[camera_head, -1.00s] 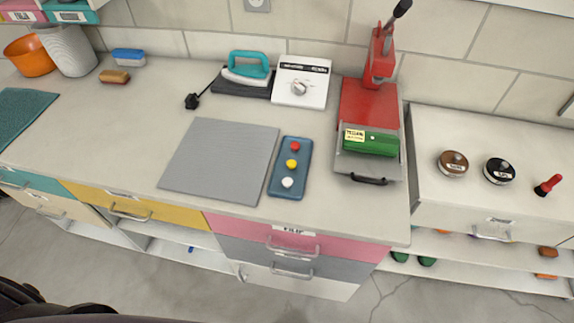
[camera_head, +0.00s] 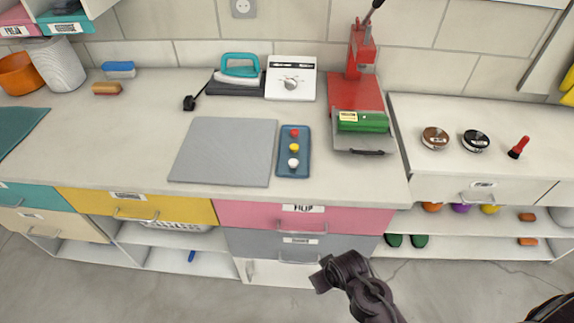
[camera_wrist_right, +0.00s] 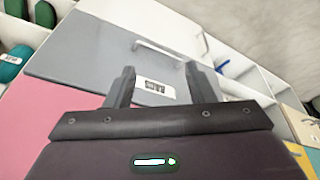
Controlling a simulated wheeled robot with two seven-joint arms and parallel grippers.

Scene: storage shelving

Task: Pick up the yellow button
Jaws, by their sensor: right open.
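The yellow button (camera_head: 294,147) is a small round knob in the middle of a blue tray (camera_head: 288,169) on the counter. A red button (camera_head: 294,133) is behind it and a white button (camera_head: 293,162) in front of it, in one row. My right gripper (camera_head: 323,276) is low in front of the counter's drawers, well below and apart from the tray. In the right wrist view its two fingers (camera_wrist_right: 158,86) are spread with nothing between them. The tray is not in the right wrist view. My left gripper is not in view.
A grey mat (camera_head: 225,152) lies left of the tray. A red press (camera_head: 360,92) with a green roll (camera_head: 362,122) stands to its right. An iron (camera_head: 239,70) and white timer box (camera_head: 291,79) stand behind. Pink drawer (camera_head: 250,215) fronts lie below the counter edge.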

